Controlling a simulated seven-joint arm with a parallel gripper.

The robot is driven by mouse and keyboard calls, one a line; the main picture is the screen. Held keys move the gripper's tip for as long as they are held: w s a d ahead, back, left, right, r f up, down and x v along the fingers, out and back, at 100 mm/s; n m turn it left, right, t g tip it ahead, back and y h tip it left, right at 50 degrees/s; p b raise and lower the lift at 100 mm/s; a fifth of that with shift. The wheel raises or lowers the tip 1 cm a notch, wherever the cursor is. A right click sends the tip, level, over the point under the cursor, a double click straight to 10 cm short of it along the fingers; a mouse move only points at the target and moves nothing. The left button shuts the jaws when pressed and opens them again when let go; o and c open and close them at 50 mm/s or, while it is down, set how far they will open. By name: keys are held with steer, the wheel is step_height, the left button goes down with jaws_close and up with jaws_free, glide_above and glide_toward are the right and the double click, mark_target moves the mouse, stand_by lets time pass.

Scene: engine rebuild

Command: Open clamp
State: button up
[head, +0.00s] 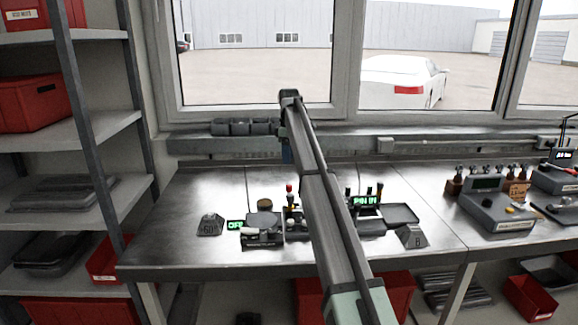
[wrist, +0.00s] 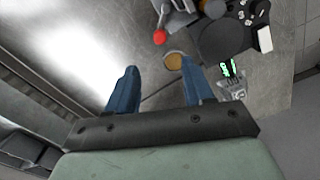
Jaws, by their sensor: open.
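A small fixture with a red-knobbed upright lever (head: 289,188) stands on the metal bench near its middle. It looks like the clamp, but I cannot tell its state. In the wrist view its red knob (wrist: 159,37) shows beyond my fingertips, beside grey metal parts cut off by the top edge. My gripper (wrist: 157,68) is open and empty, with two blue fingers apart over the bench. In the head view a blue finger (head: 287,153) shows above the back of the bench, behind the fixture. My arm hides part of the bench right of the fixture.
A round tan-topped piece (wrist: 174,60) lies close ahead of my fingers. A dark round plate device (head: 263,220) with a green display (head: 236,225) stands left of the fixture. A dark tray (head: 401,215) lies to the right. The bench's left end is clear.

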steer(key=shift+r, duration=0.75)
